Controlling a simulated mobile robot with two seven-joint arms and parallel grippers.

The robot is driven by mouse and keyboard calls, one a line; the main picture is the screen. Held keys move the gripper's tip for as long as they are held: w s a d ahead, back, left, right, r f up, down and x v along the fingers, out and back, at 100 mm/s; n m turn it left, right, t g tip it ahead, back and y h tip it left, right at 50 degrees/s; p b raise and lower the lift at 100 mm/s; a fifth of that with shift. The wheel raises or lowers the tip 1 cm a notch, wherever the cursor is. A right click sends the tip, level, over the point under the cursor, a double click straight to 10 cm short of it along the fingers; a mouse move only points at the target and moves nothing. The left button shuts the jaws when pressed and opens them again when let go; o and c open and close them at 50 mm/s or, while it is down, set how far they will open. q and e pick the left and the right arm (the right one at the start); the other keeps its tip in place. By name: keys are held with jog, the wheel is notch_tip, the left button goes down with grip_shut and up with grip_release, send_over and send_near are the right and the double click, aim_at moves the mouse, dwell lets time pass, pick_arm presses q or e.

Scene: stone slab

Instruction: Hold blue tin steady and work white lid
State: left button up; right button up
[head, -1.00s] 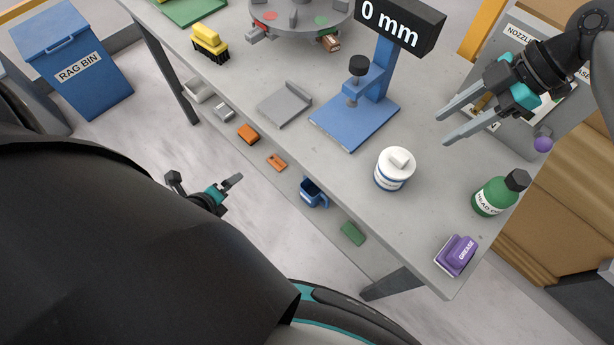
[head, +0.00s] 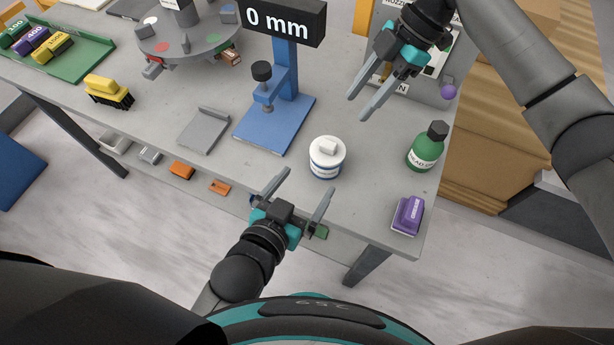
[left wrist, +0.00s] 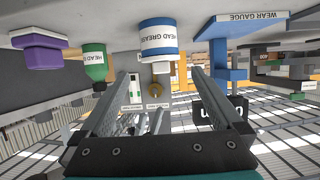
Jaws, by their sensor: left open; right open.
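The blue tin (head: 324,173) is a white-labelled can with blue bands, upright on the bench. Its white lid (head: 328,148) sits on top with a block-shaped knob. The left wrist view shows the tin (left wrist: 158,41) upside down, with "HEAD GREASE" lettering, ahead and between my open fingers. My left gripper (head: 298,192) is open and empty at the bench's front edge, just short of the tin and touching nothing visible. My right gripper (head: 358,107) is open and empty, above the bench, behind and to the right of the tin.
A blue gauge stand (head: 270,125) stands left of the tin. A green bottle (head: 425,152) and a purple grease block (head: 408,216) are on the right. A grey bracket (head: 204,132) lies further left. The bench front edge runs below the tin.

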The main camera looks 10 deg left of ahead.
aim_at(332, 147)
pick_arm(q)
jog(key=x, duration=1.5)
jog(key=shift+w, duration=0.15)
grip_shut()
dwell(1.2)
dwell(0.8)
